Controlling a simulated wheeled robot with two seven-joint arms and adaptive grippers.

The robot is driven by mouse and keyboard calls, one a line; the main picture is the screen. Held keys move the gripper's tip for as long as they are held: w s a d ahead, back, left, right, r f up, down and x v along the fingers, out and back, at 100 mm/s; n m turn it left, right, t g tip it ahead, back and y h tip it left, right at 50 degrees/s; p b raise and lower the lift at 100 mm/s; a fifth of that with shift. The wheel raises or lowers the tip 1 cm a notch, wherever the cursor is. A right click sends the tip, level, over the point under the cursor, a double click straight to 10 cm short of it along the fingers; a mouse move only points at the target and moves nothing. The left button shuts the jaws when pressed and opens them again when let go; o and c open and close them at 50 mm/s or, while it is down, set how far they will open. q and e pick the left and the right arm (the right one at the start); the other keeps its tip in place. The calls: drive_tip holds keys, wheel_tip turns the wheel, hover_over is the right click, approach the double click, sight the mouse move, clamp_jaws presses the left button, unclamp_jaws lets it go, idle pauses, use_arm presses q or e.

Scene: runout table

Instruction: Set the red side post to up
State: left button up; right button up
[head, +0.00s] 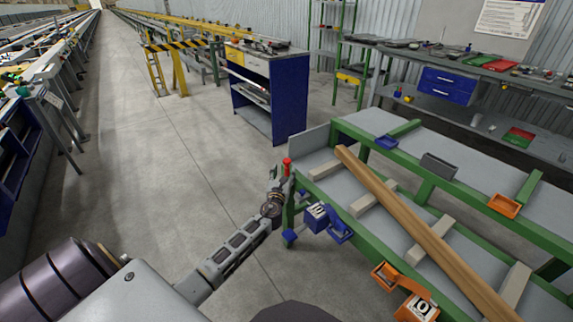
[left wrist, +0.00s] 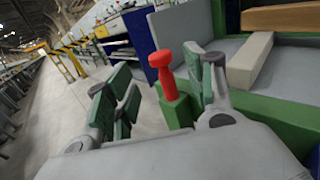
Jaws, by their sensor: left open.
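The red side post (head: 287,165) is at the near left corner of the green-framed runout table (head: 352,130). In the left wrist view the red post (left wrist: 165,76) shows a wide flat head and a thicker lower body above a green block (left wrist: 177,108). My left gripper (head: 281,182) is close to the post in the head view. In the left wrist view the open gripper (left wrist: 163,88) has its green-padded fingers on either side of the post, with the right finger nearer to it. I cannot tell whether a finger touches it. My right gripper is not in view.
A long wooden beam (head: 405,220) lies across pale blocks on the table. Blue clamps (head: 328,222) and orange clamps (head: 385,276) sit along its near edge. A blue cabinet (head: 290,98) stands behind. The floor (head: 140,180) to the left is clear.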

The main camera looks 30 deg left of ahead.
sight(286, 163)
use_arm(q)
drive_tip(key=shift+b+x, duration=0.35)
drive_tip(key=shift+x, duration=2.45)
drive_tip(key=shift+w+a+b, duration=0.2)
drive_tip(key=shift+w+b, duration=0.15)
drive_tip(key=shift+w, duration=0.05)
drive_tip(key=shift+w+a, duration=0.1)
drive_tip(key=shift+w, duration=0.15)
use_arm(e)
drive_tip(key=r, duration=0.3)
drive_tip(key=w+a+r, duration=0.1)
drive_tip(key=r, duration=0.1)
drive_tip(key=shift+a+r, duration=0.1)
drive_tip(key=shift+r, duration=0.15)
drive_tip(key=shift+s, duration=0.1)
use_arm(q)
clamp_jaws()
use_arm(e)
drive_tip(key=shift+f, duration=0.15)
